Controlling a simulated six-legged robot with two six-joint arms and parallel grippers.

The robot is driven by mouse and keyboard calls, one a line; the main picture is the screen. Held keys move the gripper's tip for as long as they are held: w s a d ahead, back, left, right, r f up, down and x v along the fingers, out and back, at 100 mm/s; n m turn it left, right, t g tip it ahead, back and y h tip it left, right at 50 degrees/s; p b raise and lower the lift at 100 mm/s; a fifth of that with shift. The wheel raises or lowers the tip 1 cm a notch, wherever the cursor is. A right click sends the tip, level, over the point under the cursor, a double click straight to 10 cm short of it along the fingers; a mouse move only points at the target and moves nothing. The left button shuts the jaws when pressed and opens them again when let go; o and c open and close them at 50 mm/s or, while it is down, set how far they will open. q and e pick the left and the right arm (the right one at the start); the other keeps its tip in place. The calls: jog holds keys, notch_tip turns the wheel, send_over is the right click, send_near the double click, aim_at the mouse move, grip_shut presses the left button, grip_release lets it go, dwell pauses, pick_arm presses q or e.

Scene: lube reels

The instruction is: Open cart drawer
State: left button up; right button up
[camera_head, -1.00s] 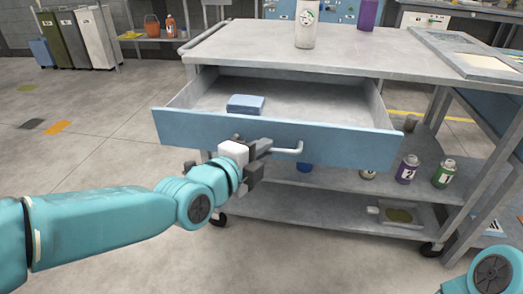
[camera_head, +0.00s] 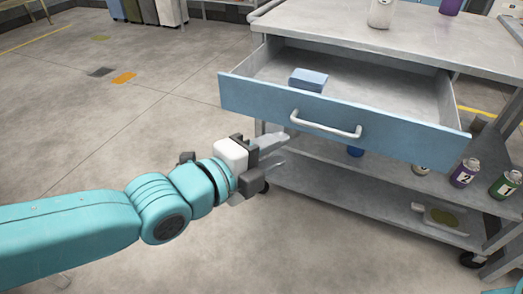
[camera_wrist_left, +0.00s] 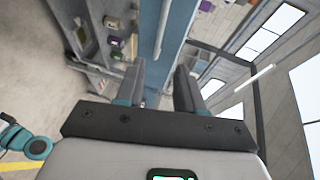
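The cart drawer (camera_head: 345,130) is pulled out from under the cart top, its blue front facing me and its inside showing. A light metal handle (camera_head: 326,126) runs along the front. My left gripper (camera_head: 284,150) is to the left of the handle and apart from it, just below the drawer front's lower edge. Its two fingers are spread with nothing between them. The wrist view also shows the left gripper (camera_wrist_left: 160,88) open, with the blue drawer front (camera_wrist_left: 162,25) beyond it. My right gripper is not in view.
A blue box (camera_head: 308,79) lies in the drawer. A white bottle (camera_head: 381,13) stands on the cart top (camera_head: 320,30). The lower shelf (camera_head: 370,205) holds a tray, with several cans above it at the right.

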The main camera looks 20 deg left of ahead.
pick_arm(q)
jog(key=shift+v, duration=1.45)
